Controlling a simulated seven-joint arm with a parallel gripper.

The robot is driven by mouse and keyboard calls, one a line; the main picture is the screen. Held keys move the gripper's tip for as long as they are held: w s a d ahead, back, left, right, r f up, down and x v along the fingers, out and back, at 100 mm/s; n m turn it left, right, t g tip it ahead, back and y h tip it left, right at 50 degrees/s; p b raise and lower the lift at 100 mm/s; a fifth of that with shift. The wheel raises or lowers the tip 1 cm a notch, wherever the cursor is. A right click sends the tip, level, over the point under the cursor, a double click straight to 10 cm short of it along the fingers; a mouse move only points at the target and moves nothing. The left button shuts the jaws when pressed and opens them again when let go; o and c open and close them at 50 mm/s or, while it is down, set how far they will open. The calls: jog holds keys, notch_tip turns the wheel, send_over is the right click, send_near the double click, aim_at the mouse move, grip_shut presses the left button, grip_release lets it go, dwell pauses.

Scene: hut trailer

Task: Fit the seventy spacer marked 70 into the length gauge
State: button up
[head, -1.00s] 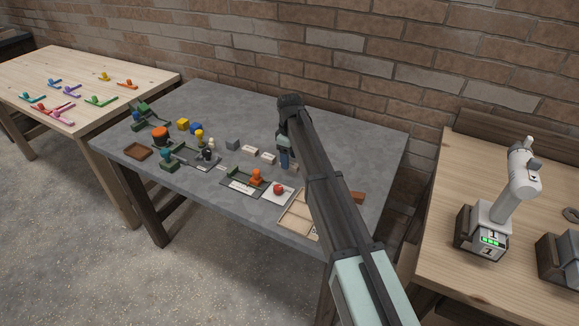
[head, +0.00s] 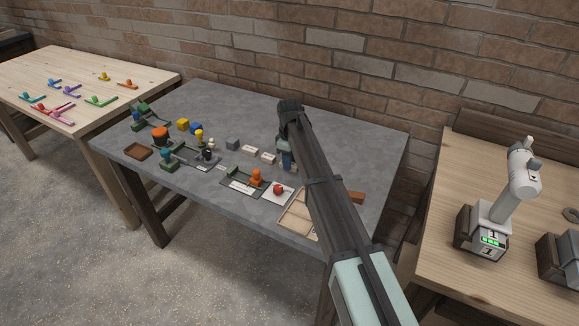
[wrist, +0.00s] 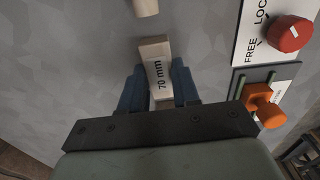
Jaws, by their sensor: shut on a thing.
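The spacer marked 70 mm (wrist: 154,48) is a pale block with black lettering. In the wrist view it lies between the two blue fingers of my gripper (wrist: 158,78), which is shut on it. In the head view my gripper (head: 286,160) is low over the grey table, partly hidden by my arm; the held spacer cannot be made out there. A green-walled fixture with an orange knob (head: 256,176), seemingly the length gauge, sits left and in front of my gripper. It shows at the right of the wrist view (wrist: 264,103). I cannot tell the spacer's height above the table.
A red knob (wrist: 288,34) sits on a plate lettered FREE and LOC, beside the fixture. Pale blocks (head: 249,149) and a grey cube (head: 232,144) stand left of my gripper. A wooden tray (head: 297,213) lies near the front edge. The table's back is clear.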

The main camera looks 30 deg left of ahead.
jog(key=shift+r, duration=0.1)
notch_tip(320, 180, up, 9)
jog(key=n, duration=0.1)
send_over(244, 178)
jog(key=shift+a+m, duration=0.15)
jog(key=shift+m, duration=0.55)
jog(key=shift+f, duration=0.3)
jog(key=shift+f, duration=2.55)
jog(key=shift+f, duration=1.5)
dwell(0.8)
dwell(0.4)
